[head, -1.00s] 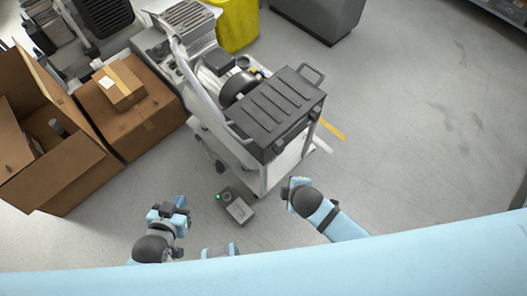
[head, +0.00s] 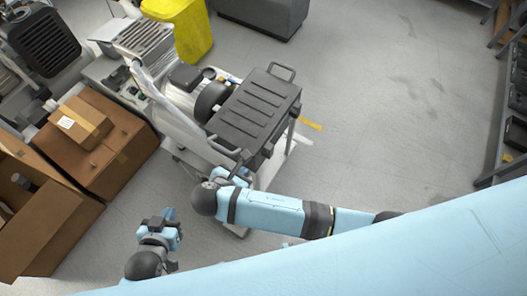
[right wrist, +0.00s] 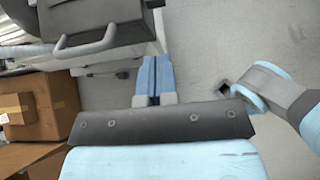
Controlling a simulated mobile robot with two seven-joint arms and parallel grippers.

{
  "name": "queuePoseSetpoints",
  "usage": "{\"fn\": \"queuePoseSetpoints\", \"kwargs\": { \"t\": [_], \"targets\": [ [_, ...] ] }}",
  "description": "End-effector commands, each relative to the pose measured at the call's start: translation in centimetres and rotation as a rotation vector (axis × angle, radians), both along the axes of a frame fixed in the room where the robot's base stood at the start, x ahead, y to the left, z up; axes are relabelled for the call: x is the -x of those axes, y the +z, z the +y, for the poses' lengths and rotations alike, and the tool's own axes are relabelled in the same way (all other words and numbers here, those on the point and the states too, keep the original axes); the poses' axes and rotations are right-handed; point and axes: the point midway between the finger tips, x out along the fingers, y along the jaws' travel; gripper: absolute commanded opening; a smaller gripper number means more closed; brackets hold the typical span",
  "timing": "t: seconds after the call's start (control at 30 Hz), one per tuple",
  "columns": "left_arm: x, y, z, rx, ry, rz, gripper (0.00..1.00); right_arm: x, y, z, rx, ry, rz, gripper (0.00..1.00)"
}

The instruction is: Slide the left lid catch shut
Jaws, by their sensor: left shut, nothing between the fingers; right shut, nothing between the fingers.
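The dark grey case with a ribbed lid (head: 253,108) sits on top of a white cart. Small dark catches show on its near right side, one of them near the lower corner (head: 267,150); whether it is slid open or shut is too small to tell. In the right wrist view the case (right wrist: 115,12) and its handle (right wrist: 85,42) are at the upper left. My right gripper (head: 238,168) is shut and empty, close to the near corner of the case; its blue fingers (right wrist: 155,75) point toward the case. My left gripper (head: 166,222) is shut and empty over the floor, left of the cart.
The white cart (head: 190,158) stands under the case, with a compressor (head: 208,98) beside the case. Cardboard boxes (head: 95,150) stand to the left, a yellow bin (head: 185,25) behind. Dark shelving (head: 505,130) runs along the right. The floor right of the cart is clear.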

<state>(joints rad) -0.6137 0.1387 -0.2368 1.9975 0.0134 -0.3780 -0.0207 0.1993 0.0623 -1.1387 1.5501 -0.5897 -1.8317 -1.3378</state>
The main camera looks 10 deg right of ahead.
Motion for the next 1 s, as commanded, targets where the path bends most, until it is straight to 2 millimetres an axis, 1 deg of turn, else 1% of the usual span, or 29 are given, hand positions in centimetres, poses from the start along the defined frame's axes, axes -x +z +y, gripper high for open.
{"fn": "queuePoseSetpoints", "kwargs": {
  "t": [0.23,0.37,0.47,0.8,0.87,1.0],
  "targets": [
    [0.3,-0.3,0.0,-0.001,0.0,0.008,0.0,-0.1,-0.2,-0.2,-0.002,-0.001,0.0,0.0],
    [0.2,-0.4,0.0,-0.002,0.0,0.008,0.0,-0.8,-1.0,-0.8,-0.002,-0.001,0.0,0.0],
    [0.2,-0.3,0.1,-0.002,0.001,0.007,0.0,-1.6,-2.2,-1.7,-0.001,-0.002,-0.001,0.0],
    [0.1,-0.4,0.2,-0.003,0.002,0.005,0.0,-5.4,-7.1,-5.5,-0.002,-0.003,0.0,0.0],
    [0.1,0.0,0.2,-0.004,0.002,0.005,0.0,-6.2,-6.7,-6.3,-0.002,-0.003,-0.002,0.0],
    [0.0,0.3,0.2,-0.003,0.002,0.003,0.0,-7.3,-6.8,-7.4,-0.004,-0.003,0.0,0.0]
  ]
}}
